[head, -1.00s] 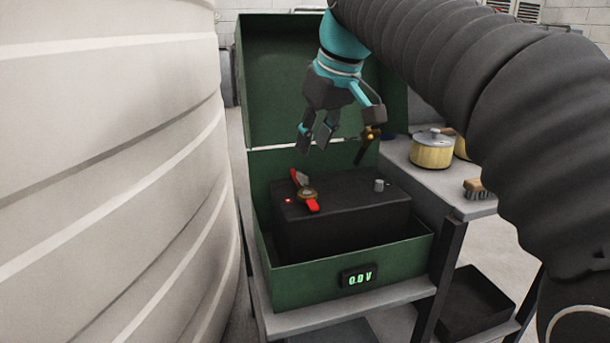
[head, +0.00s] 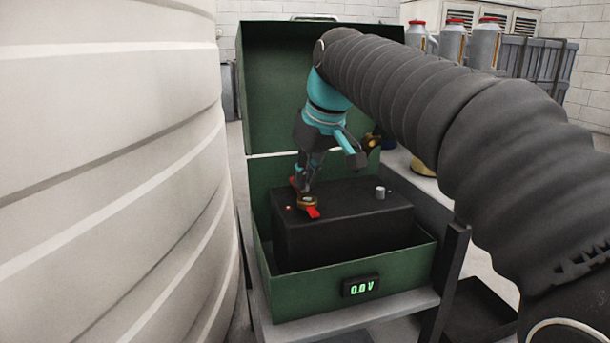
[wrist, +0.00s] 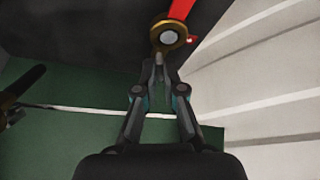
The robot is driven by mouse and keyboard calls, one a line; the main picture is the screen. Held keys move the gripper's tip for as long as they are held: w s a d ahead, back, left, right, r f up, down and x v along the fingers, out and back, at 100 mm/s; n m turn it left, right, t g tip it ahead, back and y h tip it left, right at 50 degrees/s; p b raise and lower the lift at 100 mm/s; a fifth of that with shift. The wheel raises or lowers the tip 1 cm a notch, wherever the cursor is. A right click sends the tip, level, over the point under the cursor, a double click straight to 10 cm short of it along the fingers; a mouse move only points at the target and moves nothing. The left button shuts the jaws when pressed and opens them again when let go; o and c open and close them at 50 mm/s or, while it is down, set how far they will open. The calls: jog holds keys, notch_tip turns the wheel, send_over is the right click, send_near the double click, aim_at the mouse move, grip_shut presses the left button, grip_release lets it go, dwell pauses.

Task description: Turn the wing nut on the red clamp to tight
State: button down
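The red clamp (head: 312,212) sits at the left end of the black battery's top, with its brass ring (head: 307,202) around a grey post. The clamp and ring (wrist: 168,35) also show at the top of the wrist view. My gripper (head: 301,185) reaches down to the clamp just behind the ring. In the wrist view my gripper's fingertips (wrist: 159,68) are drawn close together beside the ring, with a narrow grey piece between them that appears to be the wing nut. The nut is mostly hidden by the fingers.
The black battery (head: 345,232) stands in an open green box (head: 335,292), its lid raised behind my gripper. A bare post (head: 380,193) stands at the battery's right. A loose dark cable with a brass end (head: 372,141) hangs at right. A display (head: 361,286) reads 0.0 V. A large pale tank (head: 110,180) fills the left.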

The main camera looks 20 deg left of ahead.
dwell(0.4)
